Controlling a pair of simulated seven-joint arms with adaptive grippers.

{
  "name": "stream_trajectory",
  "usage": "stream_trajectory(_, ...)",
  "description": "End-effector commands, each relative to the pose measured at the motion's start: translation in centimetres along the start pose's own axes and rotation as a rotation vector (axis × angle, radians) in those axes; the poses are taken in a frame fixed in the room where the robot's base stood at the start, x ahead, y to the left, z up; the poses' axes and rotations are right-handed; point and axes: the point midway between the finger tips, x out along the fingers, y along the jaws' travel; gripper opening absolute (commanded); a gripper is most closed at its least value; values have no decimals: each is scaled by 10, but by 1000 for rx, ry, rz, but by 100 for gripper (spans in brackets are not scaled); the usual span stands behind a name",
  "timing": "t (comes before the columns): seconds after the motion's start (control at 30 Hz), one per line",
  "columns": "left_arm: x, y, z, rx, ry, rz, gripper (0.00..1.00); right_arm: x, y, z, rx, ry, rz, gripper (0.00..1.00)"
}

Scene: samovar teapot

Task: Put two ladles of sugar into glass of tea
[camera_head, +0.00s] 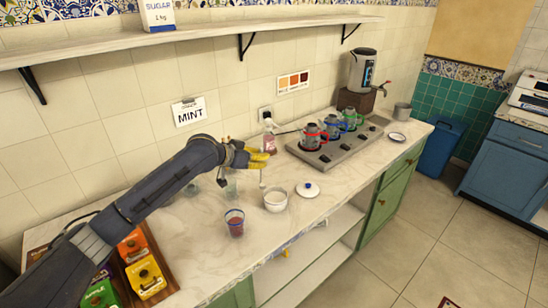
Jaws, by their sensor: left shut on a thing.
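The glass of tea (235,224), with reddish-brown liquid, stands near the counter's front edge. The white sugar bowl (276,203) stands open to its right; its contents are too small to make out. Its white lid (308,191) with a blue knob lies on the counter to the right of the bowl. My left gripper (258,158), with yellow fingertips, is above and behind the bowl, shut on the ladle (262,179). The ladle is a thin light shape hanging below the fingertips, slightly left of the bowl and above the counter. My right gripper is out of view.
A bottle (269,138) stands behind the gripper by the wall. Colored teapots sit on a grey stove (345,146), with a samovar (362,70) beyond. Tea boxes (145,277) lie in a wooden tray at lower left. A shelf (190,31) overhangs the counter.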

Motion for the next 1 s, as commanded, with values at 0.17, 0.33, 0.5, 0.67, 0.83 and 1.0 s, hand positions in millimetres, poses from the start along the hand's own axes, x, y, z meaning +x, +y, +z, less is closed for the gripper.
stream_trajectory(0.17,-50,-30,27,-2,19,-33,0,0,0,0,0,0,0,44)
stream_trajectory(0.33,-99,-36,39,3,35,-45,0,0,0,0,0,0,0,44)
stream_trajectory(0.5,-144,-22,44,17,51,-39,0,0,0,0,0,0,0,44)
stream_trajectory(0.67,-178,6,40,38,68,-14,0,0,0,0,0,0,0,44)
stream_trajectory(0.83,-191,36,30,59,83,19,0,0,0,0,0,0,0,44)
stream_trajectory(1.0,-192,45,25,69,101,19,0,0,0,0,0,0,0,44)
